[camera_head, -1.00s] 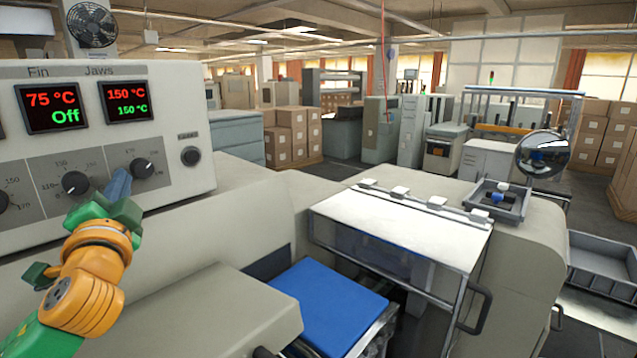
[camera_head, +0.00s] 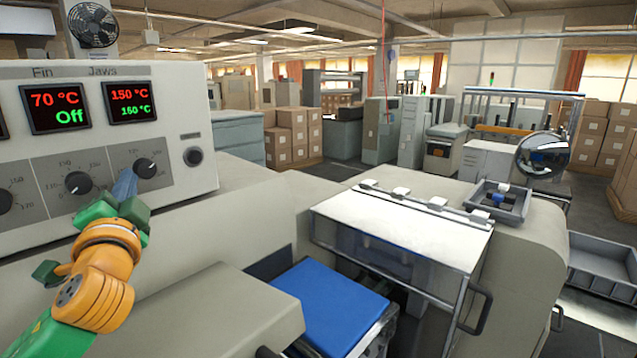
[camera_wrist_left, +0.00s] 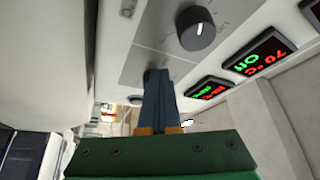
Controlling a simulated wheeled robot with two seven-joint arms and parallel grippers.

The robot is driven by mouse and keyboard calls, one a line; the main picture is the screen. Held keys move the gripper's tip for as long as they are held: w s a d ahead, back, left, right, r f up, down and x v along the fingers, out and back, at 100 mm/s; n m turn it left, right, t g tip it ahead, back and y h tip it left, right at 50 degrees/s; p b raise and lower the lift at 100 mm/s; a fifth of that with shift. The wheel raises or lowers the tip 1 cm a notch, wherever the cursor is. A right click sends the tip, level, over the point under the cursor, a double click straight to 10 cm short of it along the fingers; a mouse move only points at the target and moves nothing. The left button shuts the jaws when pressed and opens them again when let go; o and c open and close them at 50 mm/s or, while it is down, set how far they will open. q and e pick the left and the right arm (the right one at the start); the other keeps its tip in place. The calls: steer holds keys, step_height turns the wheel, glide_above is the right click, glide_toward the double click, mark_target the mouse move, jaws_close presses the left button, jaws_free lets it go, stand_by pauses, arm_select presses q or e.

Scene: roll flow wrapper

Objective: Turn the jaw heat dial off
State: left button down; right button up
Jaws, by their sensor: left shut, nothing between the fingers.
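The jaw heat dial (camera_head: 145,168) is a black knob with a light pointer mark on the grey panel, below the Jaws display (camera_head: 129,102), which reads 150 °C in red over 150 °C in green. My left gripper (camera_head: 125,184) is shut and empty, its blue-grey fingers just left of and below this dial. In the left wrist view the fingers (camera_wrist_left: 160,92) reach toward the panel and hide most of the jaw dial; I cannot tell whether they touch it. My right gripper is not in view.
The fin dial (camera_head: 78,183) is left of the jaw dial, under the Fin display (camera_head: 55,107) reading 70 °C and Off. A round black button (camera_head: 193,157) is at the panel's right. The machine housing (camera_head: 215,300) fills the space below.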

arm_select(q)
steer(key=shift+w+d+f+b, duration=0.15)
steer(key=shift+d+f+b, duration=0.1)
steer(key=shift+f+b, duration=0.25)
steer(key=shift+f, duration=0.2)
steer(key=shift+s, duration=0.2)
